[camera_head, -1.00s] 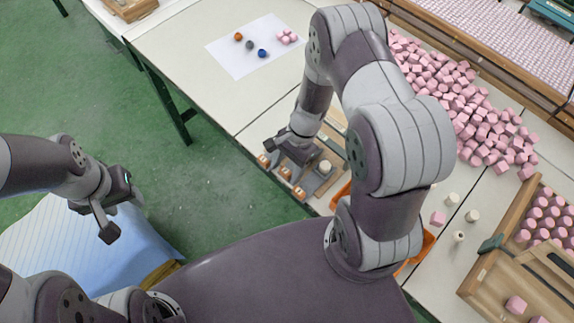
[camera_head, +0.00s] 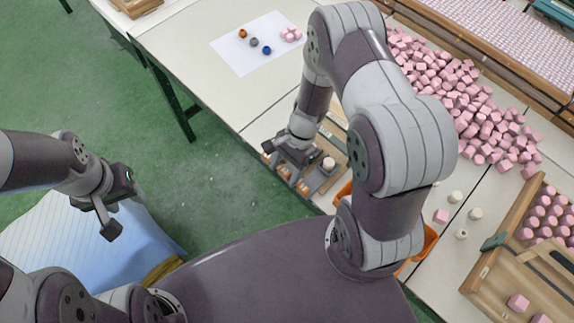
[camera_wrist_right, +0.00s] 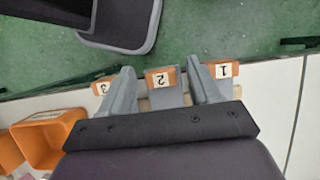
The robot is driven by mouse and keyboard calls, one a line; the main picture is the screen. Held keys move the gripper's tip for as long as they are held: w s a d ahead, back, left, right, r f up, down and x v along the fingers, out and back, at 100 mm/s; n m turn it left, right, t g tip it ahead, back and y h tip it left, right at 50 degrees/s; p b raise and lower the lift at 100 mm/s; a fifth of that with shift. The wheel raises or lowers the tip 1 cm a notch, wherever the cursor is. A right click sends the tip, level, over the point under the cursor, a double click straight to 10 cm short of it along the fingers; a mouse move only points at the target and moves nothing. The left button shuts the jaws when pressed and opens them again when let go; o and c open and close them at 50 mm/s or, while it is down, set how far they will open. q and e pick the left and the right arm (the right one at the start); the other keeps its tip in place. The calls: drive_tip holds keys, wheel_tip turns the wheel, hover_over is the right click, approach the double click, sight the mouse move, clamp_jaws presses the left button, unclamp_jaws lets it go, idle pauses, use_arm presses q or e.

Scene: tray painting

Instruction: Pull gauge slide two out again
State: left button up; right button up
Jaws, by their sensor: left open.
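Gauge slide two (camera_wrist_right: 163,77) has an orange-brown end block labelled 2 and shows in the right wrist view between slide three (camera_wrist_right: 103,87) and slide one (camera_wrist_right: 222,71). My right gripper (camera_wrist_right: 164,86) is open, its two grey fingers on either side of slide two, with gaps showing. In the head view the right gripper (camera_head: 290,152) is over the gauge block at the table's near edge and partly hides the slides. How far slide two sticks out is unclear. My left gripper (camera_head: 112,214) is open and empty, away from the table, left.
An orange bin (camera_wrist_right: 40,140) stands beside the gauge. Many pink pieces (camera_head: 475,110) lie heaped to the right, with a wooden tray (camera_head: 520,270) nearer. A white sheet (camera_head: 240,60) with small balls lies farther back. Green floor is free left of the table.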

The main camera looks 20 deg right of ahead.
drive_tip(key=shift+a, duration=0.1)
drive_tip(key=v, duration=1.2)
drive_tip(key=shift+r+p, duration=0.35)
drive_tip(key=s+a+r+n+t+h, duration=0.1)
drive_tip(key=s+r+n+t+h, duration=0.2)
drive_tip(key=r+n, duration=0.5)
drive_tip(key=s+n+h, duration=0.1)
drive_tip(key=n, duration=0.4)
drive_tip(key=shift+s+r+n, duration=0.15)
drive_tip(key=shift+s+n, duration=0.15)
